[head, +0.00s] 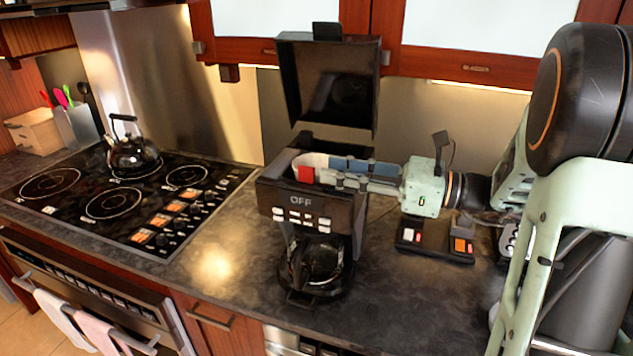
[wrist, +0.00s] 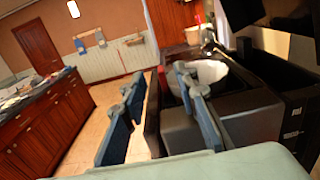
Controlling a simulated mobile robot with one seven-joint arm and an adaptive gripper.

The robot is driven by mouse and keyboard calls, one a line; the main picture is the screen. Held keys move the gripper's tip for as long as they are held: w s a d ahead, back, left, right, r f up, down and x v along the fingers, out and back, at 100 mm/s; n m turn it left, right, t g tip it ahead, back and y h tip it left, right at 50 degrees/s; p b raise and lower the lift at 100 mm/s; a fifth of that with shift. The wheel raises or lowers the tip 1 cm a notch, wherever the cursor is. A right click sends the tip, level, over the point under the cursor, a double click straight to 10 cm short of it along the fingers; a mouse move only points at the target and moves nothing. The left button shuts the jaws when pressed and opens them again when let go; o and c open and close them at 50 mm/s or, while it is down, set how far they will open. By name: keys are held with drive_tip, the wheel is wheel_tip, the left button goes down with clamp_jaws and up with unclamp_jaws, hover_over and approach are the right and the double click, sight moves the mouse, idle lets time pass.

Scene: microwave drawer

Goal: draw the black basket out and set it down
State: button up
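The coffee maker (head: 270,197) stands on the counter with its lid (head: 328,85) raised. A pale, bowl-like lining (head: 310,159) shows in its open top, and also in the wrist view (wrist: 209,71). The black basket cannot be told apart from the dark housing around that lining. My gripper (head: 335,172) reaches in from the right, level with the open top. In the wrist view my gripper (wrist: 158,82) has its blue-padded fingers apart. A dark upright wall (wrist: 152,115) shows between them; whether they touch it is unclear.
A glass carafe (head: 318,262) sits in the coffee maker's lower part. A black tray with coloured blocks (head: 435,240) lies to the right on the counter. A stovetop (head: 125,200) with a kettle (head: 133,155) is at left. Bare counter (head: 215,260) lies between stove and coffee maker.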

sight(307, 167)
drive_tip(key=x, duration=0.2)
drive_tip(key=p+x, duration=0.1)
drive_tip(key=x, duration=0.1)
drive_tip(key=f+x, duration=0.1)
drive_tip(key=x, duration=0.1)
drive_tip(key=shift+a+p, duration=0.3)
drive_tip(key=shift+a, duration=0.05)
clamp_jaws()
